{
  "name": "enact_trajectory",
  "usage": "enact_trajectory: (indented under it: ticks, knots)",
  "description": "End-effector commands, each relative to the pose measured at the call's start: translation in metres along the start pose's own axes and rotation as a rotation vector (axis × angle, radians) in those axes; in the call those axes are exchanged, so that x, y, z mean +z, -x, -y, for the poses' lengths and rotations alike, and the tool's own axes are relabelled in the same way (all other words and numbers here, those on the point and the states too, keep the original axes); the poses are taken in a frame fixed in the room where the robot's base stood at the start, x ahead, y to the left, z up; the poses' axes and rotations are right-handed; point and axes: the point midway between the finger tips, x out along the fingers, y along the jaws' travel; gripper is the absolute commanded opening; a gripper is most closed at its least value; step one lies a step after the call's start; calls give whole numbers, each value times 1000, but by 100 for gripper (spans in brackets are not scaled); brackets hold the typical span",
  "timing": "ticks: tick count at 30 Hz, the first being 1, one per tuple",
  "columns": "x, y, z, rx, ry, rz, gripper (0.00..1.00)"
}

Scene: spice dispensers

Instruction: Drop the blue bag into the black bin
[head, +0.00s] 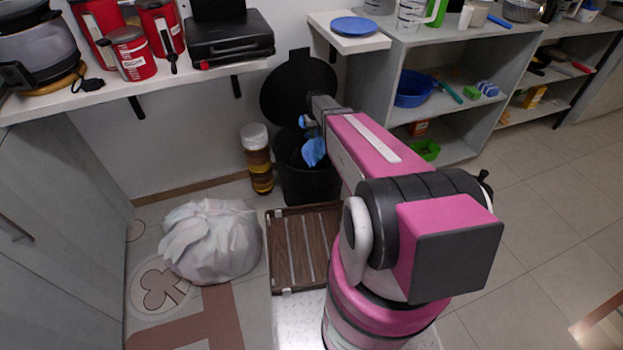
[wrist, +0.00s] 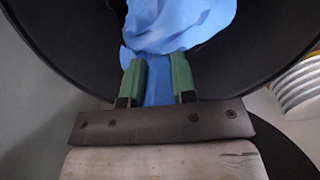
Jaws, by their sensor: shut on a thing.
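The blue bag (head: 313,151) hangs at the mouth of the black bin (head: 305,186), which stands against the wall with its round black lid (head: 290,85) raised. In the wrist view, my gripper (wrist: 160,75) has its green fingers shut on a narrow part of the blue bag (wrist: 178,24). The dark inside of the black bin (wrist: 265,40) surrounds the bag there. In the head view my arm reaches to the bin and the gripper's fingertips are hard to make out. The lower part of the bag cannot be seen clearly.
A full white bag (head: 212,242) and a brown slatted board (head: 303,245) lie on the floor in front. A grey shelf (head: 465,75) stands to the right. A shelf with red canisters (head: 133,60) is at upper left.

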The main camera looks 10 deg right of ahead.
Motion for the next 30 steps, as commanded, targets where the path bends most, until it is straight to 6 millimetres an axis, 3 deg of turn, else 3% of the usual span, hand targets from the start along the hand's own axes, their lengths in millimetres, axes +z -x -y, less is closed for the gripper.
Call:
enact_trajectory:
  ticks: [8, 9, 12, 23, 30]
  knots:
    - [0, -3, 0, 0, 0, 0, 0]
    - [0, -3, 0, 0, 0, 0, 28]
    - [0, -3, 0, 0, 0, 0, 55]
    - [0, 2, 0, 0, 0, 0, 55]
    - [1, 38, 0, 0, 0, -2, 55]
